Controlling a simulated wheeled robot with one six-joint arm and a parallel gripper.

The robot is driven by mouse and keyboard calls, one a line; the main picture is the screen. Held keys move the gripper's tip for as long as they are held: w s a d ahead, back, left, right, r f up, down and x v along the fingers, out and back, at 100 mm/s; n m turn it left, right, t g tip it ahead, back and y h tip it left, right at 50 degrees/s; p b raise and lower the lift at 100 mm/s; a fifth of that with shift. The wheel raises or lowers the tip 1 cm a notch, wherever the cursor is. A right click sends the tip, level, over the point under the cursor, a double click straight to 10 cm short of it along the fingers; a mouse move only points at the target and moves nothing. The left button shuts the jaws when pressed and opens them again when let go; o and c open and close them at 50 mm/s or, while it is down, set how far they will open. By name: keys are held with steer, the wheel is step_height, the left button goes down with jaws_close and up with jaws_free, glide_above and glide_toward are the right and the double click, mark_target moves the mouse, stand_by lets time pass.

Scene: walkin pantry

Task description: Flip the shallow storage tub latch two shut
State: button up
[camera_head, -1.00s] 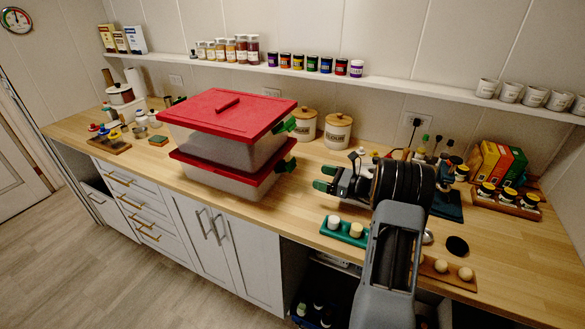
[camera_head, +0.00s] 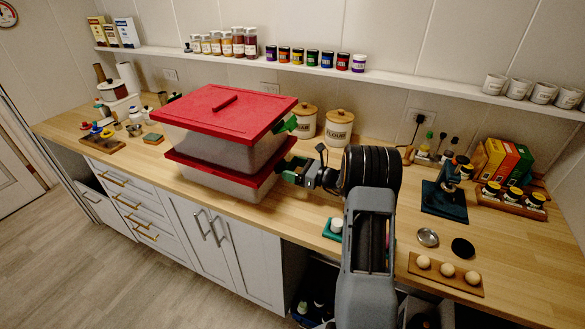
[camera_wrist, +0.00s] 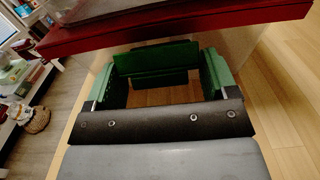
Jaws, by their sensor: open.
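Two clear tubs with red lids are stacked on the counter; the lower tub (camera_head: 222,184) looks the shallower. Its green latch is hard to make out at my gripper in the head view. In the wrist view, a green latch flap (camera_wrist: 155,62) sits below the red lid rim (camera_wrist: 180,27), between my fingers. My gripper (camera_head: 288,168) is open at the tub's right end. Its green fingers (camera_wrist: 165,76) stand either side of the flap, with no clear grip on it. The flap's exact angle and contact cannot be told.
The upper tub (camera_head: 215,149) has a green latch (camera_head: 289,124) sticking out on its right end. Two canisters (camera_head: 338,127) stand behind my gripper. A green tray (camera_head: 330,232) is near the front edge, partly hidden by my arm. The counter right of my arm has clear patches.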

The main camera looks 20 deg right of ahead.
steer(key=c, duration=0.5)
steer(key=shift+a+r+g+p, duration=0.1)
steer(key=shift+r+g+p, duration=0.2)
steer(key=shift+r+p, duration=0.45)
steer(key=shift+w+a+r+g+h+p, duration=0.1)
steer(key=shift+r+g+h+p, duration=0.1)
steer(key=shift+g+h+p, duration=0.5)
steer(key=shift+w+a+r+g+h+p, duration=0.2)
steer(key=shift+g+h+p, duration=0.35)
steer(key=shift+p, duration=0.65)
steer(key=shift+f+g+h, duration=0.2)
steer(key=shift+g+h, duration=0.05)
steer(key=shift+h, duration=0.1)
